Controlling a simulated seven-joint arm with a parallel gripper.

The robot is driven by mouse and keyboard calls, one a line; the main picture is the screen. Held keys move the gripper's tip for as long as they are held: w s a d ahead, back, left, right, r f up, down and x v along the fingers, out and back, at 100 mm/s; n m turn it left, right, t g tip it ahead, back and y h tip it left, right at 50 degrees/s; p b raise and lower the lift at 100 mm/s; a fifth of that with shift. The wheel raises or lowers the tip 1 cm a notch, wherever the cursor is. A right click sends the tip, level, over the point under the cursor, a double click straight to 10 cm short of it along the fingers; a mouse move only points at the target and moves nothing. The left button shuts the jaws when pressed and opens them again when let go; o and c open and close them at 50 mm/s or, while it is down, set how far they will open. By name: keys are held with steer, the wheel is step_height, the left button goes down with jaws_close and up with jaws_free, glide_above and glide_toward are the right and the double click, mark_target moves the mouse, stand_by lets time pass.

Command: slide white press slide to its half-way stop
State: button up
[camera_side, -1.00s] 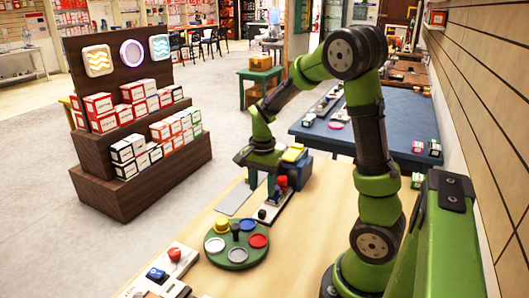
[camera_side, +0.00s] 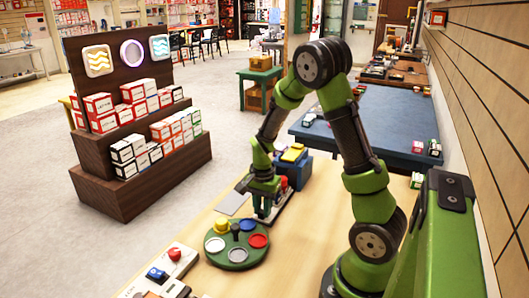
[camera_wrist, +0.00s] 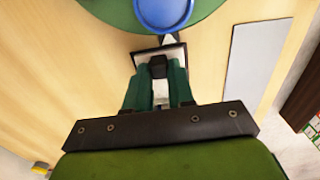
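The press slide (camera_side: 285,207) is a narrow pale base on the wooden table, mostly hidden behind my gripper in the side view. A red knob (camera_side: 283,183) shows at its far end. My gripper (camera_side: 263,208) points down over its near part. In the wrist view my gripper's two dark green fingers (camera_wrist: 159,78) stand apart, one on each side of a small black block (camera_wrist: 158,66). A white strip (camera_wrist: 161,92) shows between them. I cannot tell whether the fingers press on the block.
A round green board (camera_side: 237,262) with yellow, blue, white and red discs lies just in front. A grey plate (camera_side: 232,203) lies to the left. A blue box (camera_side: 298,170) with yellow on top stands behind. A red-and-blue button panel (camera_side: 165,268) is at the front left.

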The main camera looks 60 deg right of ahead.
jaws_close()
steer(key=d, duration=0.7)
steer(key=o, duration=0.5)
jaws_free()
step_height(320, 180, up, 17)
